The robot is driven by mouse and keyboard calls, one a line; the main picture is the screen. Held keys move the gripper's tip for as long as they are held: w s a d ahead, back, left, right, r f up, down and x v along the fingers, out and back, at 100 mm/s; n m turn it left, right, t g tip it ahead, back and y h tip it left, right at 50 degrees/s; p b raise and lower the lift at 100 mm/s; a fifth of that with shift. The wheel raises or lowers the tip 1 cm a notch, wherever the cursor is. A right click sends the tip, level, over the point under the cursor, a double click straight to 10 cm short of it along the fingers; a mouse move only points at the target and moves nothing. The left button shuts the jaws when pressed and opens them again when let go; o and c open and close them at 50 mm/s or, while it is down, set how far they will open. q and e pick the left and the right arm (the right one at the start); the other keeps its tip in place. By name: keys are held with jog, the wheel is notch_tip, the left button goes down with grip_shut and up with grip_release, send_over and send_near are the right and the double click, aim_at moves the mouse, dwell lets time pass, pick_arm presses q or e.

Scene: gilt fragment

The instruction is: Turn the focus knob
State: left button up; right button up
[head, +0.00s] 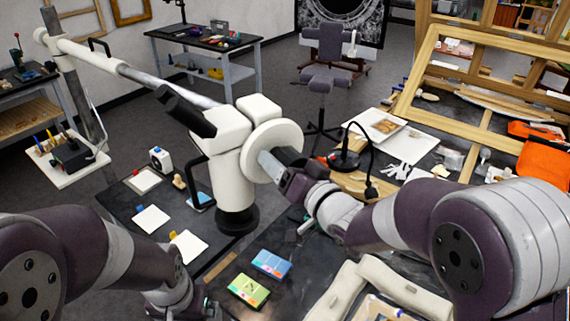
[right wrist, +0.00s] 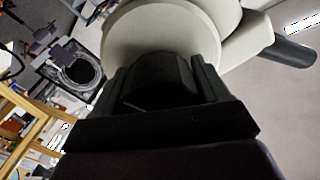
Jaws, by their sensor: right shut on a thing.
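The white microscope (head: 232,150) hangs on a long boom arm in the middle of the head view. A large white disc (head: 262,135) is on its right side. The black focus knob (right wrist: 165,85) stands out from this disc (right wrist: 160,25) in the right wrist view. My right gripper (head: 278,165) reaches the disc from the right. Its two dark fingers (right wrist: 162,70) are shut on the knob, one on each side. In the head view the gripper partly hides the knob. My left arm (head: 120,245) is at the lower left, and its fingers are not visible.
Blue (head: 271,264) and green (head: 249,290) boxes lie on the dark table below the microscope. White cards (head: 152,219) lie to the left. A black lamp (head: 344,158) stands right of my right gripper. A grey chair (head: 325,80) is behind.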

jog(key=o, duration=1)
jog(key=shift+s+d+f+b, duration=0.15)
jog(key=shift+s+d+b, duration=0.15)
jog(key=shift+s+b, duration=0.1)
jog(key=b+v, duration=0.3)
jog(key=v, duration=0.8)
jog(key=shift+s, duration=0.25)
jog(key=shift+d, duration=0.1)
